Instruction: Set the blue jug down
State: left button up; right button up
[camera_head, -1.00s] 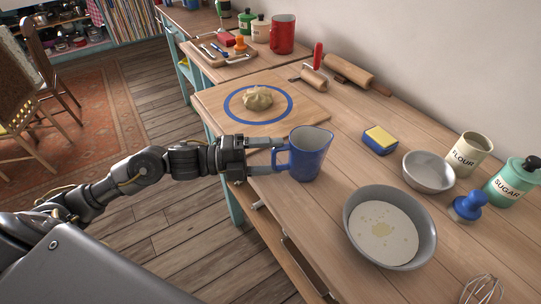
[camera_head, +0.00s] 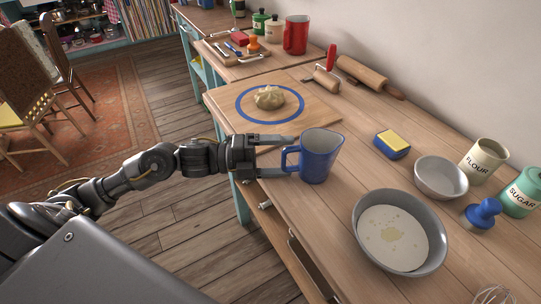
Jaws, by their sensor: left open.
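The blue jug (camera_head: 319,158) stands upright on the wooden counter near its front edge, its handle towards the left. My left gripper (camera_head: 284,157) is at the handle, its two fingers apart, one on the far side and one on the near side of the handle. Whether a finger touches the handle cannot be told. My right gripper is not in view.
A grey bowl of milky liquid (camera_head: 437,256) stands right of the jug. A sponge (camera_head: 393,144), small bowl (camera_head: 440,178), blue stamp (camera_head: 482,213) and flour canister (camera_head: 483,160) stand along the right. A board with dough (camera_head: 225,100) lies behind. Bare counter surrounds the jug.

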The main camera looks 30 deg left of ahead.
pick_arm(q)
jog(key=shift+s+a+f, duration=0.2)
jog(key=shift+f, duration=0.3)
jog(key=b+v, duration=0.2)
jog(key=v, duration=0.8)
jog(key=shift+r, duration=0.4)
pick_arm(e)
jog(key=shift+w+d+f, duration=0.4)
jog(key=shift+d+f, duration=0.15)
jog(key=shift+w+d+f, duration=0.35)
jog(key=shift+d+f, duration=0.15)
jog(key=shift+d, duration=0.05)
pick_arm(q)
jog(key=shift+a, duration=0.2)
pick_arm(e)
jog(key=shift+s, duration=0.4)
pick_arm(q)
jog(key=shift+c, duration=0.8)
jog(key=c, duration=1.7)
jog(key=shift+c, duration=1.1)
grip_shut()
